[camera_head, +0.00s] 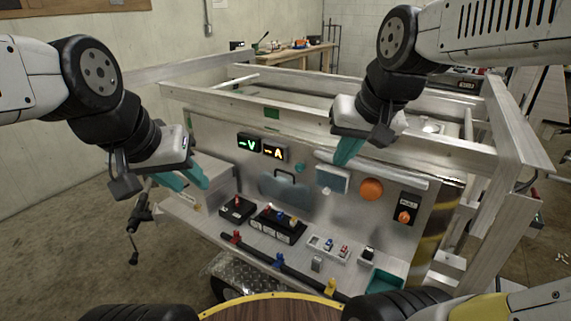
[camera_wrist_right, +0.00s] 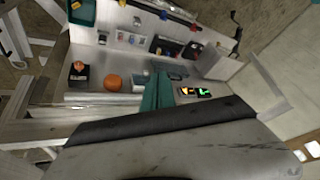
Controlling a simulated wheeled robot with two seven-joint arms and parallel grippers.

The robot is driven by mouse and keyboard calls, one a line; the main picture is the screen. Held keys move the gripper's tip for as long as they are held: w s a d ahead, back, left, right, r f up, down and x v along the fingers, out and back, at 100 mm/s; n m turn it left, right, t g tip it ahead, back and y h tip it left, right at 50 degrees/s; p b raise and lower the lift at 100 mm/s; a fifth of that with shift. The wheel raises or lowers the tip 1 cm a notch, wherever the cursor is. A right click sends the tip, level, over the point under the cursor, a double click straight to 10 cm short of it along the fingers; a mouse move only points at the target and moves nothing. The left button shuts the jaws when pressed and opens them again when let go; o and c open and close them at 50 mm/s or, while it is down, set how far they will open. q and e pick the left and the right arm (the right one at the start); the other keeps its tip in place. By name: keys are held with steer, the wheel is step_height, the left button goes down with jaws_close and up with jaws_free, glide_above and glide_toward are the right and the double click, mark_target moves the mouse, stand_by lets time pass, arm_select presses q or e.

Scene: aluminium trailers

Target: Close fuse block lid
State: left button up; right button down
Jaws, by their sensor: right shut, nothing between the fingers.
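My right gripper (camera_head: 347,152) is shut and empty, its teal fingers in front of the upper panel, close to a pale blue-grey box (camera_head: 331,179). The fingers also show in the right wrist view (camera_wrist_right: 158,92), pointing at the panel. My left gripper (camera_head: 190,178) is open and empty, left of the panel, above a grey metal box. A blue-grey flap with a dark handle (camera_head: 285,184) is on the panel below the displays. A black block with coloured parts (camera_head: 279,224) sits on the shelf below it. I cannot tell for sure which part is the fuse block lid.
Lit V and A displays (camera_head: 262,147) and an orange round button (camera_head: 371,189) are on the panel. A rotary switch (camera_head: 406,209) is at its right. A small switch tray (camera_head: 329,247) and a green tray (camera_head: 386,279) sit on the shelf. Trailer frame rails (camera_head: 300,120) run behind.

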steer(key=w+a+m+g+h, duration=0.1)
steer(key=w+m, duration=0.1)
steer(key=w, duration=1)
steer(key=m+g+h, duration=0.2)
steer(key=m+h, duration=0.1)
steer(key=m, duration=0.2)
glide_above(290, 181)
step_height(290, 181, down, 23)
steer(key=shift+w+r, duration=0.1)
steer(key=shift+w, duration=0.05)
steer(key=shift+t, duration=0.3)
steer(key=shift+s+a+h, duration=0.3)
steer(key=shift+s, duration=0.1)
steer(key=s+a+f+t, duration=0.1)
steer(key=s+a+f, duration=0.4)
steer(key=s, duration=0.4)
steer(key=shift+a, duration=0.8)
